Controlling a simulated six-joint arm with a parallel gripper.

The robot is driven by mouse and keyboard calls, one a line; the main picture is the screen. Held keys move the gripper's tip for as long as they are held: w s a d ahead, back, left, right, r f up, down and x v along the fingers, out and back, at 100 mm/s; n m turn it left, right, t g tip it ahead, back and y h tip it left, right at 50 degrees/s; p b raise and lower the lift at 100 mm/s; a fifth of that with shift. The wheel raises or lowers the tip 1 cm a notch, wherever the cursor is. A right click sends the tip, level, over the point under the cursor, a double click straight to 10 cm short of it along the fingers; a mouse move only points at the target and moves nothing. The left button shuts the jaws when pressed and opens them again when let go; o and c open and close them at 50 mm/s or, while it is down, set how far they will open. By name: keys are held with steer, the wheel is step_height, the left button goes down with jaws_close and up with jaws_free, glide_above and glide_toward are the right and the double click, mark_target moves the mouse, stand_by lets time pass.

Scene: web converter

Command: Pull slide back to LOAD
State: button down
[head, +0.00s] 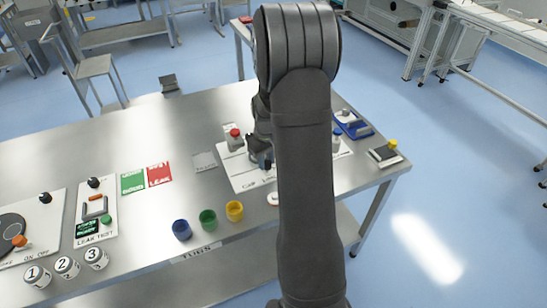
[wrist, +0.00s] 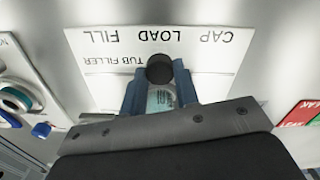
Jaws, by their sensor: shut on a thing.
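The tub filler's white panel (wrist: 205,55) carries the words FILL, LOAD and CAP, upside down in the wrist view. The slide's dark round knob (wrist: 159,70) appears in line with the word LOAD there, though it stands above the panel, so its exact place is hard to judge. My gripper (wrist: 158,84) has its blue fingers closed on either side of the knob. A pale, clear part with small print (wrist: 161,98) shows between the fingers. In the head view the panel (head: 240,176) is partly covered by my arm, and the grip is mostly hidden.
Blue (head: 182,230), green (head: 208,220) and yellow (head: 235,211) tubs stand in front. Green (head: 132,182) and red (head: 159,175) cards and a leak tester (head: 96,213) lie left.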

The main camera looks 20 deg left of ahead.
steer(key=c, duration=1.1)
jaws_free()
steer(key=shift+r, duration=0.1)
step_height(320, 180, up, 17)
steer(key=shift+r, duration=0.15)
step_height(320, 180, down, 18)
steer(key=shift+r, duration=0.25)
